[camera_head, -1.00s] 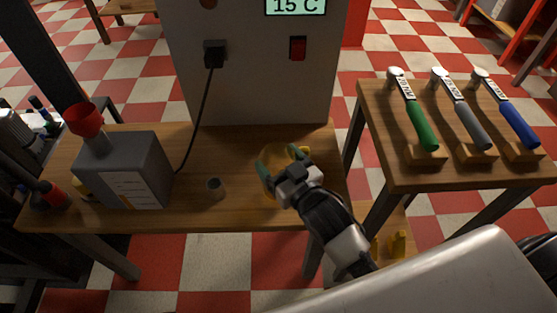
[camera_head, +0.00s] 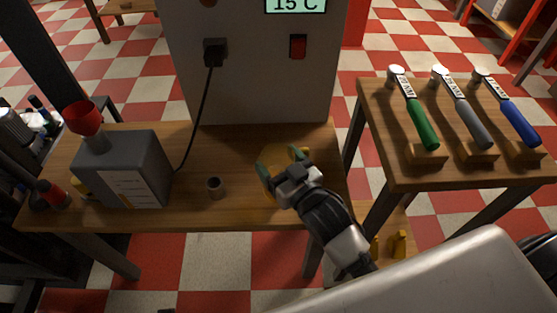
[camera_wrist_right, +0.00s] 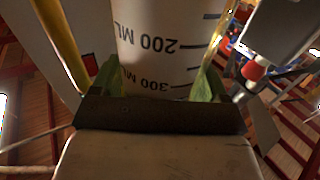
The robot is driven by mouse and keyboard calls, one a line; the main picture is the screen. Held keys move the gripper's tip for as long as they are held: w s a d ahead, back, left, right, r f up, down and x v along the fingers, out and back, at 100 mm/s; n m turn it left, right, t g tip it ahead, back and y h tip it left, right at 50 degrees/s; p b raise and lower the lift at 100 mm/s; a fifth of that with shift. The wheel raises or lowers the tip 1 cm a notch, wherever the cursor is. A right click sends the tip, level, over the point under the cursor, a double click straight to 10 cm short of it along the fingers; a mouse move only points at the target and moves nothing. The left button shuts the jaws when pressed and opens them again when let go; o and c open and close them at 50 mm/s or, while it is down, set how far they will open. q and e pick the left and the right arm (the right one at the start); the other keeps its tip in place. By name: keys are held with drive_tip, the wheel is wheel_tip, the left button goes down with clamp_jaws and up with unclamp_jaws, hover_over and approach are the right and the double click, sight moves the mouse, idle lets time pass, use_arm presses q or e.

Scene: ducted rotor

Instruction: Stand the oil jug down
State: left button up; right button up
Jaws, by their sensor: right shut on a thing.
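The oil jug shows as a yellowish, partly hidden shape (camera_head: 270,189) over the right part of the wooden bench in the head view. In the right wrist view it is a pale jug (camera_wrist_right: 165,45) with 200 ML and 300 ML marks, upside down in the picture. My right gripper (camera_head: 281,165) is shut on the jug, with green finger pads on either side of it. The gripper and wrist hide much of the jug, and I cannot tell whether its base touches the bench. My left gripper is not in view.
On the bench (camera_head: 235,140) stand a grey canister (camera_head: 140,178) with a red funnel (camera_head: 84,118) and a small open cylinder (camera_head: 215,187). A tall grey machine (camera_head: 255,80) stands behind. A side table at right holds green, grey and blue handled tools (camera_head: 422,125).

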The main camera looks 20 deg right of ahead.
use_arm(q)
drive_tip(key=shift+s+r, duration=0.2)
use_arm(e)
drive_tip(key=shift+f, duration=0.2)
drive_tip(key=o, duration=1.2)
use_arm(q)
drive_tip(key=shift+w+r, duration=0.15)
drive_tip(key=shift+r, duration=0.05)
use_arm(e)
drive_tip(key=shift+s+d+f, duration=0.1)
drive_tip(key=shift+s, duration=0.15)
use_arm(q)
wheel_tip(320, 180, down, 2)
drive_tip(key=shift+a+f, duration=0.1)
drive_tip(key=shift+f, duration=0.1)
use_arm(e)
drive_tip(key=v, duration=1)
drive_tip(key=shift+s, duration=0.15)
